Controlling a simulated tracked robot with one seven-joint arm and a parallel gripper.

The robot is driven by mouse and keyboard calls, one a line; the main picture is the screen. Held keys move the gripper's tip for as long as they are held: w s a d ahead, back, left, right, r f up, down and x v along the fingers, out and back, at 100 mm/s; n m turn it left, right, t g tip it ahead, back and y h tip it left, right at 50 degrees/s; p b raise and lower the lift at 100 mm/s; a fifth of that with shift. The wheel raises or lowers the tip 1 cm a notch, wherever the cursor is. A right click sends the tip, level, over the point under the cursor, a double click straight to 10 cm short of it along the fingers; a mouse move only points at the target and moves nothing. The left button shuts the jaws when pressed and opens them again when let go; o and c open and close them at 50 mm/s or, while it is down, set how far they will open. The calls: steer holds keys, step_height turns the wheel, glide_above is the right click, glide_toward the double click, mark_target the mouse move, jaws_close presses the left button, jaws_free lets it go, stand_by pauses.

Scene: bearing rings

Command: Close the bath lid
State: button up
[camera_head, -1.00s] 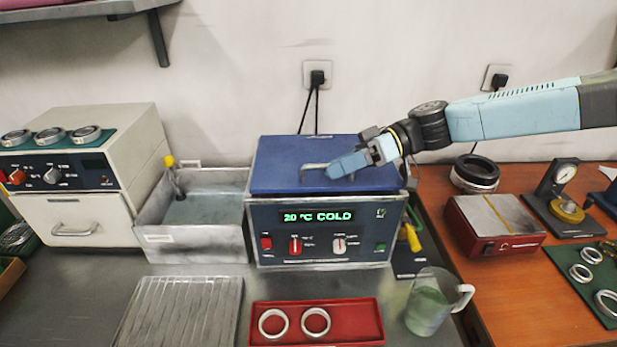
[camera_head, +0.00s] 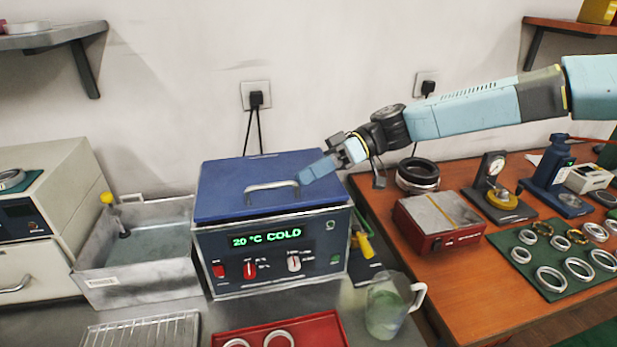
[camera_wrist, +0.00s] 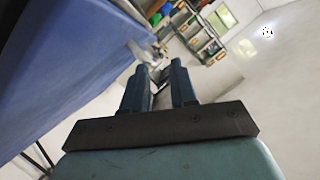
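The bath (camera_head: 275,255) is a dark blue box with a green "20 °C COLD" display. Its blue lid (camera_head: 225,200) lies flat across the top, looking closed, with a metal handle (camera_head: 272,187) near its front. The lid also shows at the left of the wrist view (camera_wrist: 70,75). My gripper (camera_head: 306,178) is over the right part of the lid, its blue fingertips close to the handle's right end. I cannot tell if they touch anything. In the wrist view my gripper's two fingers (camera_wrist: 157,82) are apart with nothing between them.
A metal basin (camera_head: 140,280) stands left of the bath. A glass jug (camera_head: 385,308) and a red tray (camera_head: 320,330) with rings are in front. A red-based device (camera_head: 440,225) and a green mat (camera_head: 530,282) with several rings lie on the right.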

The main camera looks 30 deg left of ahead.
steer(key=shift+r+v, duration=0.25)
steer(key=shift+v, duration=1.35)
steer(key=v, duration=0.9)
steer(key=shift+w+d, duration=0.15)
steer(key=shift+d, duration=0.05)
stand_by(0.5)
